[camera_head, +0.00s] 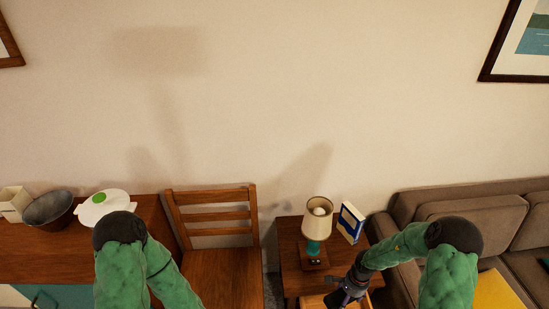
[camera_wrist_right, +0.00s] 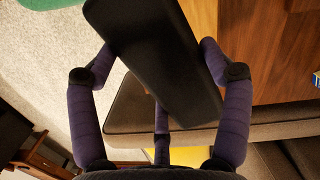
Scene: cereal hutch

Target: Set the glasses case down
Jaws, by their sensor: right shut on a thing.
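A dark, long, flat-sided glasses case (camera_wrist_right: 165,65) fills the upper middle of the right wrist view. It lies tilted between the purple fingers of my right gripper (camera_wrist_right: 158,58), which is shut on it. In the head view my right gripper (camera_head: 346,291) is at the bottom, over the front right of the wooden side table (camera_head: 291,262). There I cannot separate the case from the dark gripper. In the wrist view the case appears held above the floor and furniture. My left arm shows at the lower left of the head view, but its gripper is out of frame.
A lamp (camera_head: 317,218) and a blue-white book (camera_head: 350,223) stand on the side table. A brown sofa (camera_head: 407,208) is right of it, a wooden chair (camera_head: 215,272) left.

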